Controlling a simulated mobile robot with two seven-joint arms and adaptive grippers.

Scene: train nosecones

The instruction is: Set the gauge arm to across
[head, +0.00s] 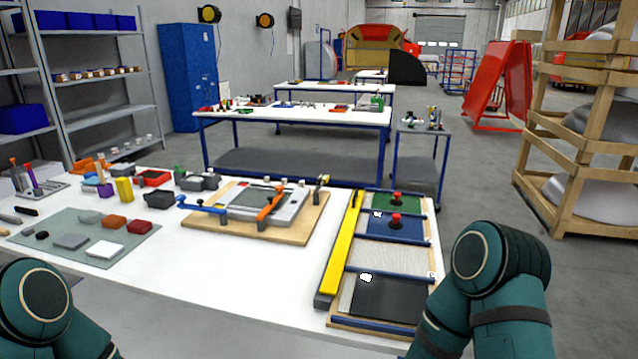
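A grey framed plate (258,203) lies on a wooden board (294,232) in the middle of the table. An orange arm (271,203) sits at the plate's right front, slanting from a dark post at the front edge toward the back right. A blue arm (203,207) sticks out to the left of the plate, ending near a dark post. I cannot tell which of the two is the gauge arm. Both of my arms show only as teal links at the bottom corners; neither gripper is in view, and nothing touches the board.
On the right stands a rack of panels (391,257) with red knobs and a yellow bar (343,240) along its left side. A grey-green mat (85,259) with several blocks lies at left. Small bins and tools line the back left. White table (230,280) is bare in front of the board.

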